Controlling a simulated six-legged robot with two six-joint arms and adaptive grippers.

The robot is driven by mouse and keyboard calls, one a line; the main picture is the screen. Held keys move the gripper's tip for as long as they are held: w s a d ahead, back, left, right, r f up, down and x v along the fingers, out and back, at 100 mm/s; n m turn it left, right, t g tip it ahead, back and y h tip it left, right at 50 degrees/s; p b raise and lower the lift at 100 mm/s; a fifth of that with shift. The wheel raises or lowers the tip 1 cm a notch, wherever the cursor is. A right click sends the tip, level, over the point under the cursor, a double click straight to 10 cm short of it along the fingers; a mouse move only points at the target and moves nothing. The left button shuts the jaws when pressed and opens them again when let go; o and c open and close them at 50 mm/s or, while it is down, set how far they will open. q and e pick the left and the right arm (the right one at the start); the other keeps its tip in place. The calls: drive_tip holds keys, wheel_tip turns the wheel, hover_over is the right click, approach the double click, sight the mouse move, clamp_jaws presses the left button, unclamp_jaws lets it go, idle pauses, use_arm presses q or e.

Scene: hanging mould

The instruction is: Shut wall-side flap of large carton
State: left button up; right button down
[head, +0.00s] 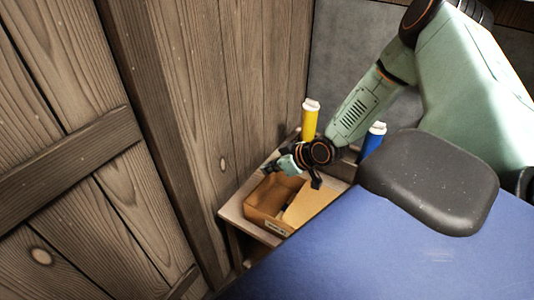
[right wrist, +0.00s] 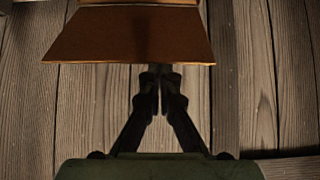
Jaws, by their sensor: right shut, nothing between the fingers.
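The large carton (head: 262,217) stands open on a small wooden table beside the plank wall. A light tan flap (head: 307,202) shows on its right side in the head view. In the right wrist view a brown cardboard flap (right wrist: 130,38) spans the top, with wall boards behind it. My right gripper (head: 268,170) is over the carton's far end near the wall. Its dark fingers (right wrist: 158,82) are shut and empty, with the tips close to the flap's lower edge; I cannot tell whether they touch. My left gripper is not in view.
A yellow bottle (head: 310,120) and a blue bottle (head: 372,140) with pale caps stand behind my right arm. The table (head: 234,212) has a narrow bare strip left of the carton. The plank wall (head: 205,110) rises close on the left.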

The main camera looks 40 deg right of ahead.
drive_tip(key=s+f+t+b, duration=0.1)
drive_tip(key=f, duration=0.1)
drive_tip(key=t+y+b, duration=0.1)
drive_tip(key=t+b, duration=0.3)
drive_tip(key=b, duration=0.1)
hover_over(292, 208)
drive_tip(key=w, duration=0.2)
wheel_tip(292, 208, down, 4)
drive_tip(key=s+f+b, duration=0.1)
drive_tip(key=f+b, duration=0.1)
drive_tip(key=shift+s+f, duration=0.5)
drive_tip(key=shift+f, duration=0.25)
drive_tip(key=shift+a+f+b, duration=0.1)
drive_tip(key=shift+f+b, duration=0.45)
drive_tip(key=shift+b, duration=0.05)
drive_tip(key=shift+s+f, duration=0.1)
drive_tip(key=shift+s, duration=0.05)
drive_tip(key=shift+w, duration=0.2)
drive_tip(key=shift+s, duration=0.1)
